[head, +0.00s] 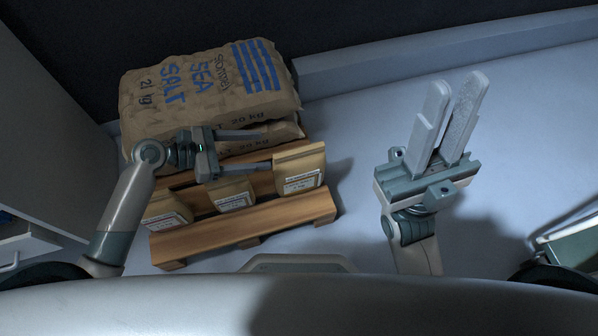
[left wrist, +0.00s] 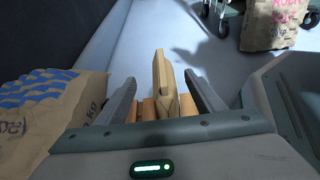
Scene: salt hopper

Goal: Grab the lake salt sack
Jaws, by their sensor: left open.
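Three small tan paper sacks with white labels stand along the front of a wooden pallet (head: 240,228): a left one (head: 166,213), a middle one (head: 231,194) and a right one (head: 300,168). Their label print is too small to read, so I cannot tell which is lake salt. My left gripper (head: 268,150) is open above the pallet, its fingers pointing right near the right sack. In the left wrist view, a narrow upright tan sack (left wrist: 162,88) shows between the open fingers, apart from both. My right gripper (head: 460,82) is raised at right, empty, with a gap between its fingers.
Large sacks marked sea salt (head: 215,85) lie stacked on the back of the pallet, close to my left gripper. A rock salt sack (left wrist: 272,25) and a wheeled stand (left wrist: 213,15) are farther off. The floor (head: 350,150) right of the pallet is clear.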

